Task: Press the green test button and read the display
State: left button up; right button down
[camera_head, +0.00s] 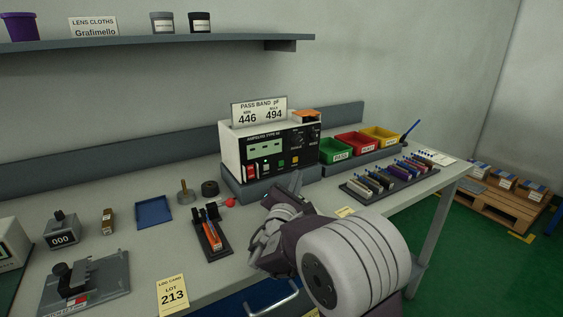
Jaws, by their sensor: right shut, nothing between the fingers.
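The tester (236,150) is a white and black box on a grey plinth at the back of the bench. Its pale green display (265,149) shows small dark dash-like marks, too small to read surely. My left gripper is not in view.
A sign (259,112) on the tester reads pass band pF, 446 and 494. Green (336,151), red (358,142) and yellow bins stand to the right, behind a rack of components (390,179). A blue tray (153,212) and a tool holder (212,241) lie left.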

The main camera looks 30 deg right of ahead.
aim_at(281, 163)
jog(key=shift+w+a, duration=0.2)
jog(key=shift+w, duration=2.25)
jog(key=shift+w, duration=0.45)
jog(key=shift+w, duration=0.35)
dwell(0.5)
jog(key=shift+s+f+b, duration=0.1)
jog(key=shift+s+b, duration=0.5)
jog(key=shift+b, duration=0.2)
jog(key=shift+s, duration=0.2)
